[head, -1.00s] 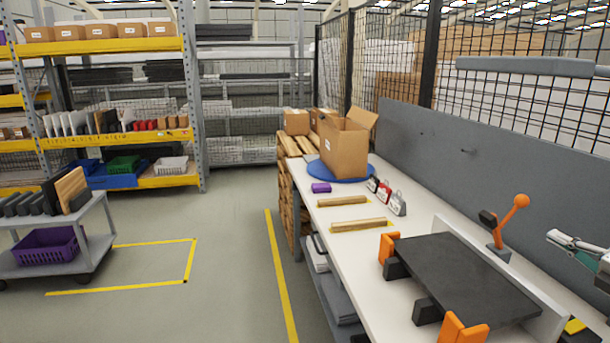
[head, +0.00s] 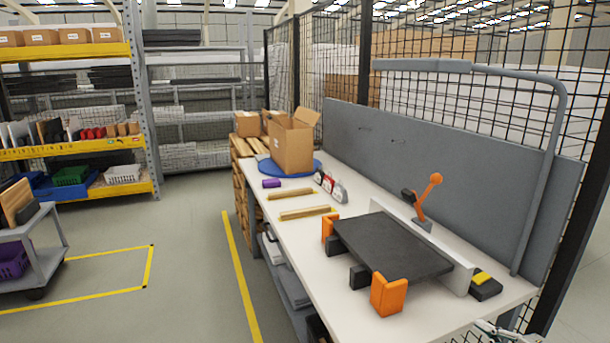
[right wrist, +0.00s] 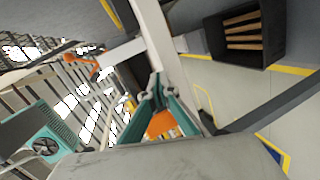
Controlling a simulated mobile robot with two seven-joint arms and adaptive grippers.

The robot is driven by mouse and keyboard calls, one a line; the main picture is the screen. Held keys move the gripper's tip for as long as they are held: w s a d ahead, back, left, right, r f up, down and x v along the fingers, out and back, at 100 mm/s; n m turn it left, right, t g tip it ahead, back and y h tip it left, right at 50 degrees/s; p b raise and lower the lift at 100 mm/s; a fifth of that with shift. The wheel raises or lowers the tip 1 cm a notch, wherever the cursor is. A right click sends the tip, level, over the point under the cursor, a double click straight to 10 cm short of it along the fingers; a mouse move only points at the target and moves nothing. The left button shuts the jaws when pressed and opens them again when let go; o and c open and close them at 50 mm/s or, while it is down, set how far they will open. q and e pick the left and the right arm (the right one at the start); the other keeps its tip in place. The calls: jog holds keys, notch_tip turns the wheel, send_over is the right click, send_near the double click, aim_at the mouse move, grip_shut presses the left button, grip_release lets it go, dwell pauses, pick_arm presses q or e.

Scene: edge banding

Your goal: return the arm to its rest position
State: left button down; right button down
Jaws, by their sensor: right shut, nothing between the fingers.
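In the head view only a small part of my right gripper (head: 492,330) shows, at the bottom edge by the near end of the white workbench (head: 345,300). In the right wrist view the teal fingers of my right gripper (right wrist: 157,92) are shut with nothing held. An orange block (right wrist: 162,124) shows behind the fingers, apparently one of the bench's clamps. My left gripper is not in view.
The bench holds a black panel (head: 390,247) between orange blocks (head: 389,295), an orange-handled clamp (head: 428,200), wood strips (head: 304,213) and an open carton (head: 292,146). A grey frame (head: 545,170) and mesh fence stand right.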

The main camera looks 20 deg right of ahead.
jog(key=s+a+f+m+g, duration=0.1)
jog(key=s+a+f+m, duration=0.25)
jog(key=a+f, duration=0.45)
jog(key=s+a+f+m+g, duration=0.1)
jog(key=s+a+f+m, duration=0.2)
jog(key=s+a+f, duration=0.5)
jog(key=s+a+f+m+g+y, duration=0.1)
jog(key=a+m, duration=0.4)
jog(key=a, duration=1.9)
jog(key=shift+s+g+y, duration=0.2)
jog(key=shift+g+y, duration=0.3)
jog(key=shift+y, duration=0.3)
jog(key=shift+a, duration=0.1)
